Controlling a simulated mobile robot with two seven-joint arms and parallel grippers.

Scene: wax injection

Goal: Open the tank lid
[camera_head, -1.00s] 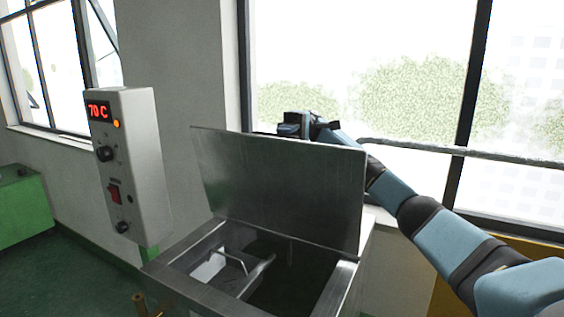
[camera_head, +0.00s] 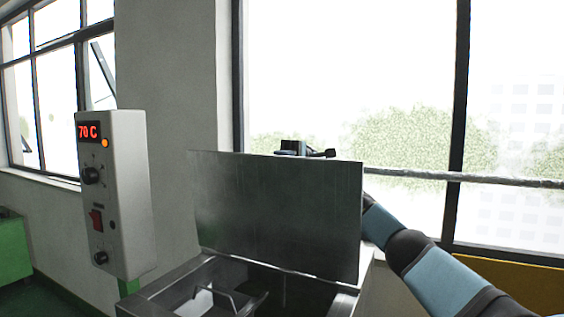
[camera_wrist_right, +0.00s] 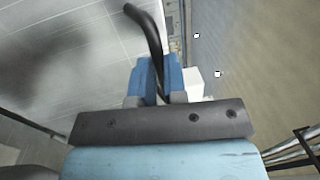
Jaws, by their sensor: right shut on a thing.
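The tank lid (camera_head: 280,215) is a grey metal plate, raised and standing steeply at the back of the open tank (camera_head: 165,287). A black bent handle (camera_wrist_right: 146,25) shows in the right wrist view, with a pale grey surface behind it. My right gripper (camera_wrist_right: 157,80) has its blue fingers shut on that handle. My right arm reaches around the lid's right side. My left gripper is in neither current view.
A control box (camera_head: 127,195) with a red 70 C display stands left of the tank. A window with a horizontal rail (camera_head: 480,179) is behind the lid. A wire handle (camera_head: 215,293) shows inside the tank. Something green (camera_head: 12,250) stands at far left.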

